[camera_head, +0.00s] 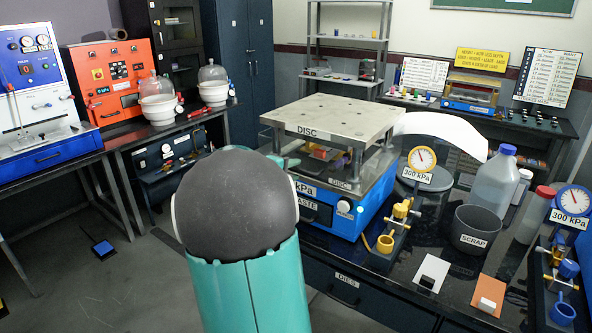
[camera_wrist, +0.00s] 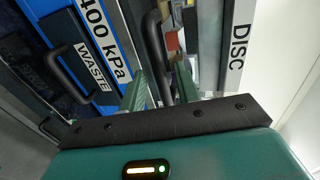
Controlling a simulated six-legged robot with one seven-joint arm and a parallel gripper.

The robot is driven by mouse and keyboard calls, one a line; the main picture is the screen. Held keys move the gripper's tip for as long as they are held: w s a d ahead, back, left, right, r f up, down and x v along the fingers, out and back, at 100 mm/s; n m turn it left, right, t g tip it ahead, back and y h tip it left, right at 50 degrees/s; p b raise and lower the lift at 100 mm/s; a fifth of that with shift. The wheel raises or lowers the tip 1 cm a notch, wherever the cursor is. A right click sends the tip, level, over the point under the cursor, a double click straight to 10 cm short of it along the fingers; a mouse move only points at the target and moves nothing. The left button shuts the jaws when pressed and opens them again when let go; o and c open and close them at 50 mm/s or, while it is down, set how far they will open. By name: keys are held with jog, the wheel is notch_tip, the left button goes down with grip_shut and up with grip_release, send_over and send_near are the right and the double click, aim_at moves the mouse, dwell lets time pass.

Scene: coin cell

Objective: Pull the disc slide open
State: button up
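The press has a grey top plate (camera_head: 335,112) marked DISC and a blue base (camera_head: 343,222). A lower DISC label (camera_head: 345,184) shows between them at the front right, seemingly on the disc slide. In the wrist view, a dark bar handle (camera_wrist: 155,50), apparently the slide's, stands between the blue panel and the top plate's DISC sign (camera_wrist: 237,47). My gripper (camera_wrist: 161,88) is open, with its green fingers on either side of the handle's lower end. I cannot tell whether they touch it. My arm hides the gripper in the head view.
The WASTE drawer handle (camera_wrist: 65,72) is close by on the blue panel. On the bench right of the press are a brass valve with gauge (camera_head: 400,225), a SCRAP cup (camera_head: 474,232) and a bottle (camera_head: 494,180). Floor left of my arm is mostly clear.

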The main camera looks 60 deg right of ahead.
jog(key=shift+x, duration=1.1)
jog(key=shift+c, duration=0.4)
grip_shut()
jog(key=f+v, duration=0.2)
jog(key=v, duration=0.9)
jog(key=a+f+v, duration=0.1)
jog(key=f+v, duration=0.1)
jog(key=v, duration=0.9)
jog(key=shift+f, duration=0.25)
jog(key=shift+w+a, duration=0.1)
jog(key=shift+a, duration=0.05)
